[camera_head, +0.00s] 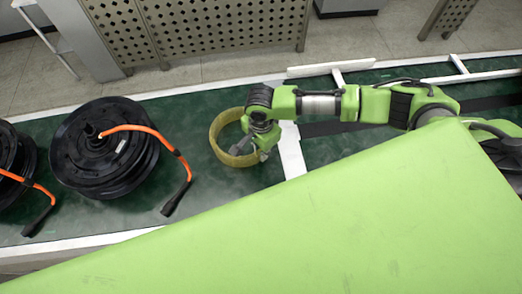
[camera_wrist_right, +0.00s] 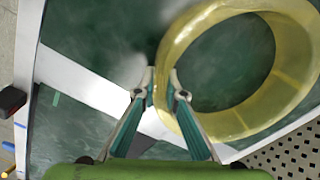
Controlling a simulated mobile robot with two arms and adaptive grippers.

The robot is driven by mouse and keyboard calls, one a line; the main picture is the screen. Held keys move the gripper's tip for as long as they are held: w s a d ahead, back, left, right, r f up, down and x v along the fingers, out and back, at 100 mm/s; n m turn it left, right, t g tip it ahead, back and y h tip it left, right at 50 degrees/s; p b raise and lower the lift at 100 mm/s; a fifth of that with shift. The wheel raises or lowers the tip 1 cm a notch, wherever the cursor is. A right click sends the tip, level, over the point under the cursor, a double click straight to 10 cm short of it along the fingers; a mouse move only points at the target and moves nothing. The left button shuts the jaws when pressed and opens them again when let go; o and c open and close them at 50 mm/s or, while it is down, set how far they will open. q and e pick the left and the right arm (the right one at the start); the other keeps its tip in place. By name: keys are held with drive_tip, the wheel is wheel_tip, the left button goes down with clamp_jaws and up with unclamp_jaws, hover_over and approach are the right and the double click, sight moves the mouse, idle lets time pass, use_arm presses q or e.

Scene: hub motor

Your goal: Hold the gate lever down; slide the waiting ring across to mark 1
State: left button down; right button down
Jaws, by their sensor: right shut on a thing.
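The yellow ring (camera_head: 221,127) lies on the dark green surface in the head view, left of a white cross bar (camera_head: 291,152). My right gripper (camera_head: 262,150) reaches it from the right, at the ring's right side. In the right wrist view, the fingers of my right gripper (camera_wrist_right: 164,88) are shut on the wall of the ring (camera_wrist_right: 278,85), one finger on each side. I cannot clearly make out the gate lever or mark 1. My left gripper is not in view.
A black hub motor (camera_head: 88,165) with an orange cable stands left of the ring, and another motor (camera_head: 8,160) is at the left edge. A black and red part (camera_wrist_right: 11,101) shows at the wrist view's left edge. The green surface between ring and motor is clear.

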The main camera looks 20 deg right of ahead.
drive_tip(key=shift+a, duration=0.15)
idle(0.4)
drive_tip(key=shift+s+d, duration=0.15)
drive_tip(key=shift+d, duration=0.65)
drive_tip(key=shift+s+d, duration=0.15)
drive_tip(key=shift+d, duration=0.6)
drive_tip(key=shift+d, duration=0.15)
drive_tip(key=shift+s+d, duration=0.2)
drive_tip(key=shift+d, duration=0.5)
drive_tip(key=shift+s+d, duration=0.15)
drive_tip(key=shift+d, duration=0.5)
drive_tip(key=shift+d, duration=0.1)
drive_tip(key=shift+s+d, duration=0.15)
drive_tip(key=shift+d, duration=0.55)
drive_tip(key=shift+s+d, duration=0.15)
drive_tip(key=shift+d, duration=0.55)
drive_tip(key=shift+d, duration=0.1)
drive_tip(key=shift+s+d, duration=0.15)
drive_tip(key=shift+d, duration=0.55)
drive_tip(key=shift+s+d, duration=0.15)
drive_tip(key=shift+d, duration=0.5)
